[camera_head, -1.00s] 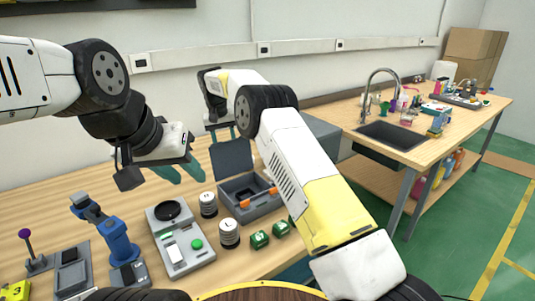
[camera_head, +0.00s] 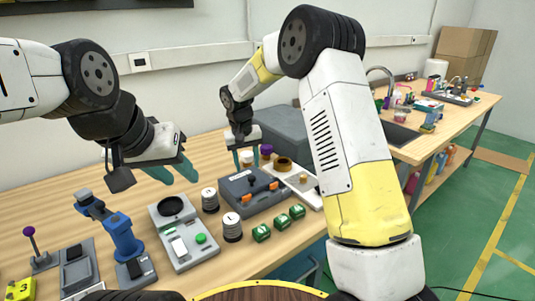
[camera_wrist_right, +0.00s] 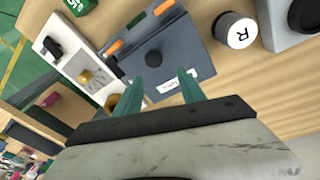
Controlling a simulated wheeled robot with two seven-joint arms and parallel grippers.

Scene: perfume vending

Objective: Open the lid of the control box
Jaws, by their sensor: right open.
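The control box (camera_head: 262,203) is a grey box on the wooden table with two orange latches on its front. Its lid (camera_head: 240,185) lies flat over the box, with a dark round knob and a white label. The lid also shows in the right wrist view (camera_wrist_right: 185,45). My right gripper (camera_head: 246,159) is open and empty just behind and above the lid's rear edge. In the right wrist view its teal fingers (camera_wrist_right: 162,92) straddle the lid's label edge; contact cannot be told. My left gripper (camera_head: 175,170) is open and empty, above the table to the left of the box.
A white panel with knobs (camera_head: 309,187) stands right of the box. Several green cubes (camera_head: 280,222) lie in front. Two labelled cylinders (camera_head: 232,228) and a grey scale-like device (camera_head: 182,238) stand left. A large grey case (camera_head: 285,130) is behind.

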